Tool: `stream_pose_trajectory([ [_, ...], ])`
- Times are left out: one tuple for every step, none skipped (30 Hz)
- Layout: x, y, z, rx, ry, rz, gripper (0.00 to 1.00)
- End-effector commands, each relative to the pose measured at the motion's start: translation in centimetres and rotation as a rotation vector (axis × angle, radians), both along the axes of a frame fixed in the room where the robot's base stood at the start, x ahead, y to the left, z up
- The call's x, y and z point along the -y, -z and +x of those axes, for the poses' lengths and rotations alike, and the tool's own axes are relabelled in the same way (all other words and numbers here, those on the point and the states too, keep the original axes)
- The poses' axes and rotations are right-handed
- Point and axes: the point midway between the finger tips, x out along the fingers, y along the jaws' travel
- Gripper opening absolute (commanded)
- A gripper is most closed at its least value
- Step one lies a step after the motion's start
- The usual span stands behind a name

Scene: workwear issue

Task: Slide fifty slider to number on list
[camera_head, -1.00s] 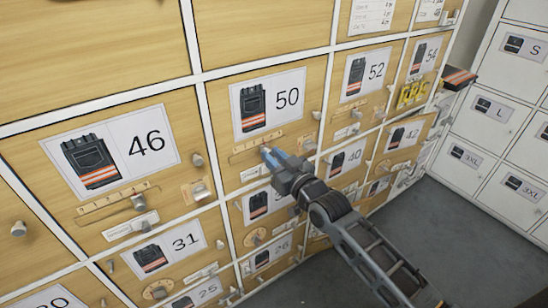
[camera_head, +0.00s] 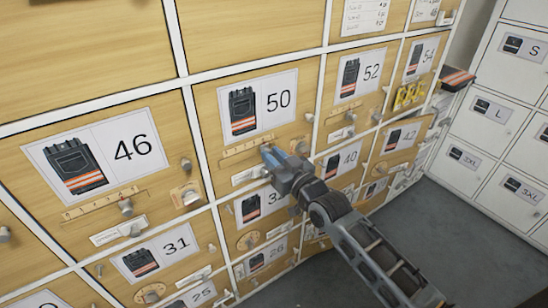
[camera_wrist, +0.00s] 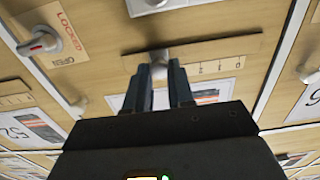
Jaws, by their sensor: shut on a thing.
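The fifty drawer front (camera_head: 210,110) is light wood with a white "50" card (camera_head: 256,105) showing a dark garment with orange stripes. Its slider scale (camera_head: 238,150) is a narrow slotted strip below the card; it also shows upside down in the wrist view (camera_wrist: 225,50). My gripper (camera_head: 267,152) is shut on the slider knob (camera_wrist: 158,58), a small grey piece toward the strip's right end.
Neighbouring drawers carry cards 46 (camera_head: 98,152), 52 (camera_head: 362,74) and 31, with their own sliders and knobs. A latch marked open and locked (camera_wrist: 40,42) shows in the wrist view. White lockers (camera_head: 500,110) stand at right; grey floor (camera_head: 440,230) between is clear.

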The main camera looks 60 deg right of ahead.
Motion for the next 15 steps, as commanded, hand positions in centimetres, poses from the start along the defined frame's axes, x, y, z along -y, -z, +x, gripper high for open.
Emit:
stream_pose_trajectory([
  [0.0, -0.01, 0.01, 0.0, 0.0, 0.0, 0.0],
  [0.01, -0.01, 0.0, 0.0, 0.0, 0.0, 0.0],
  [0.01, -0.01, 0.0, 0.0, 0.0, 0.0, 0.0],
  [0.01, -0.01, 0.0, 0.0, 0.0, 0.0, 0.0],
  [0.0, -0.01, 0.01, 0.0, 0.0, 0.0, 0.24],
  [0.0, -0.01, 0.01, 0.0, 0.0, 0.0, 0.28],
  [0.0, -0.01, 0.01, 0.0, 0.0, 0.0, 0.3],
  [0.0, -0.01, 0.01, 0.0, 0.0, 0.0, 0.33],
  [0.0, -0.01, 0.01, 0.0, 0.0, 0.0, 0.37],
  [0.0, -0.01, 0.01, 0.0, 0.0, 0.0, 0.4],
  [0.0, -0.01, 0.01, 0.0, 0.0, 0.0, 0.43],
  [0.0, -0.01, 0.01, 0.0, 0.0, 0.0, 0.47],
  [0.0, -0.01, 0.01, 0.0, 0.0, 0.0, 0.48],
  [0.0, -0.01, 0.01, 0.0, 0.0, 0.0, 0.48],
  [0.0, 0.0, 0.01, 0.0, 0.0, 0.0, 0.48],
])
